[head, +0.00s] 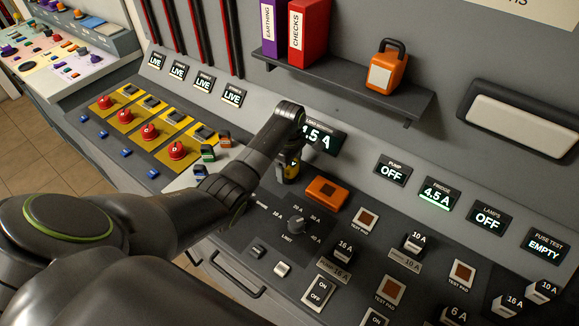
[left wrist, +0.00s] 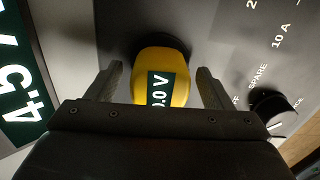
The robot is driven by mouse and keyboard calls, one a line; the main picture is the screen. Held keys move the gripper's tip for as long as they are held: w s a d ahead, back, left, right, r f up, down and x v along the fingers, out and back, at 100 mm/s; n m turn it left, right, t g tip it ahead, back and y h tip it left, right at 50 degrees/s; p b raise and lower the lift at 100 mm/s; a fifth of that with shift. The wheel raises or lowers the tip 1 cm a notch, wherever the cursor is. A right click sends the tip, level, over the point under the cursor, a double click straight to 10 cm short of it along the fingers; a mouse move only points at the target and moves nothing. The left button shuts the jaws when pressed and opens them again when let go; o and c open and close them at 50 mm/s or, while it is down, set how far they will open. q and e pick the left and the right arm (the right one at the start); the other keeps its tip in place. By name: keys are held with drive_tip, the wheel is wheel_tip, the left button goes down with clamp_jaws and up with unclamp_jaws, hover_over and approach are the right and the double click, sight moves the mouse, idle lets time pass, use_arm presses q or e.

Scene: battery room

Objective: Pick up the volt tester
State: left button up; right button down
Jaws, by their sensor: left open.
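The volt tester (left wrist: 158,95) is a yellow, rounded body with a dark green display reading "0.0 V", its first digit partly cut off. It sits at a dark round seat on the grey panel. My left gripper (left wrist: 160,80) is open, with one finger on each side of the tester and visible gaps to both. In the head view my left gripper (head: 289,172) points down at the panel below the load monitor display and hides most of the tester; only a bit of yellow shows. My right gripper is not in view.
The load monitor display (head: 322,138) is close beside my left wrist. An orange block (head: 327,192) lies just right of the gripper. A rotary limit knob (head: 293,228) is below. A shelf (head: 350,88) with binders and an orange box juts out above.

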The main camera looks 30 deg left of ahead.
use_arm(q)
drive_tip(key=c, duration=1.2)
drive_tip(key=shift+o, duration=0.2)
drive_tip(key=shift+r, duration=0.1)
wheel_tip(320, 180, up, 10)
drive_tip(key=shift+f+b, duration=0.1)
drive_tip(key=shift+b, duration=0.6)
